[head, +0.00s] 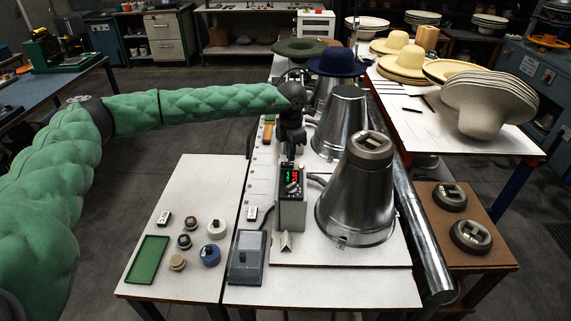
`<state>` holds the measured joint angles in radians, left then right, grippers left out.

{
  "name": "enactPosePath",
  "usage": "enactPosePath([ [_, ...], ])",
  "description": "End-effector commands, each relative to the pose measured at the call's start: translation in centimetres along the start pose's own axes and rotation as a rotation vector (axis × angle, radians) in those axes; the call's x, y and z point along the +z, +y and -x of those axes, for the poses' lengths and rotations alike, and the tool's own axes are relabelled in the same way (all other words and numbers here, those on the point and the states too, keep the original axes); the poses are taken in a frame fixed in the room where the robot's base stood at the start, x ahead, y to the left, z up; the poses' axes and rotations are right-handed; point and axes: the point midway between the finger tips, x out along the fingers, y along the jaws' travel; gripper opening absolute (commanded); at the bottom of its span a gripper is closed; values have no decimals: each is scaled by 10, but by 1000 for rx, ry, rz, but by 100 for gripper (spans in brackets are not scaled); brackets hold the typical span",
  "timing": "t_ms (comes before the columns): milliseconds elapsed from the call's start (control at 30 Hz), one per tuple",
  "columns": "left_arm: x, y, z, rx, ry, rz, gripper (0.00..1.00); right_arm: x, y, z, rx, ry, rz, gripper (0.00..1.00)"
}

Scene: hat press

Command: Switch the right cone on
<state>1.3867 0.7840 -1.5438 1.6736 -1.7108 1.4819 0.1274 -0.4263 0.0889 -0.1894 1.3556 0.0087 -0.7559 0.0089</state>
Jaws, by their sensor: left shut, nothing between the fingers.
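The nearest metal cone (352,205), which stands furthest right, is upright on a white board and has a grey block (369,150) on its top. Left of it stands a grey control box (291,213) with a lit red and green display (290,177) and a small switch or knob below it. My left gripper (290,156) reaches in from the left in its green sleeve and points down just above and behind the box. Its fingers are shut and empty; I cannot tell whether they touch the box. My right gripper is out of view.
A second cone (341,122) stands behind, near a blue hat (337,62) and a green hat (299,47). A metal pipe (424,240) runs along the right.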

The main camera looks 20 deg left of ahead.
Motion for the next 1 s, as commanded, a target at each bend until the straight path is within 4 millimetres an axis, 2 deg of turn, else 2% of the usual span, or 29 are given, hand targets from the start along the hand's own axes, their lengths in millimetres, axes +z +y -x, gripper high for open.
enactPosePath([
  [700, 0, 0, 46, 1, 0, -1, 0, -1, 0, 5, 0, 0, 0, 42],
  [1000, 0, 0, 50, 1, 0, -1, 0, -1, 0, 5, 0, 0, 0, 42],
])
